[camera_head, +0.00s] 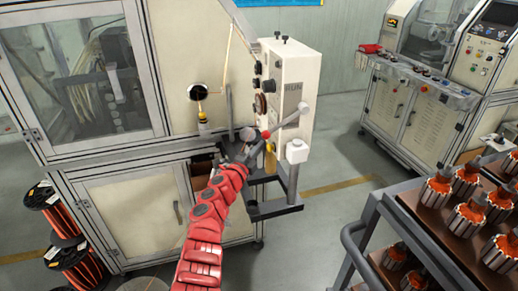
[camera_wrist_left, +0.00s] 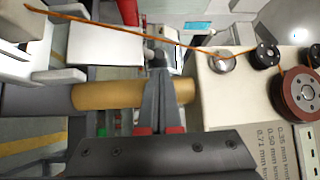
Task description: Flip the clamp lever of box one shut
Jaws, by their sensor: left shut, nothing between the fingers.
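A beige box (camera_head: 290,90) with dark dials and pulleys on its side stands on the near machine's side frame. In the left wrist view the box (camera_wrist_left: 235,95) is at the right, with printed wire sizes. My left gripper (camera_head: 247,145) is beside the red ball. In the left wrist view the gripper (camera_wrist_left: 160,60) is shut and empty, in front of a tan cylinder (camera_wrist_left: 100,95); contact is unclear. My right gripper is not in view.
An orange wire (camera_wrist_left: 120,32) runs to a pulley (camera_wrist_left: 222,62) on the box. A cart (camera_head: 375,215) with several orange-wound armatures stands at the right. Copper spools (camera_head: 50,215) stand at the left.

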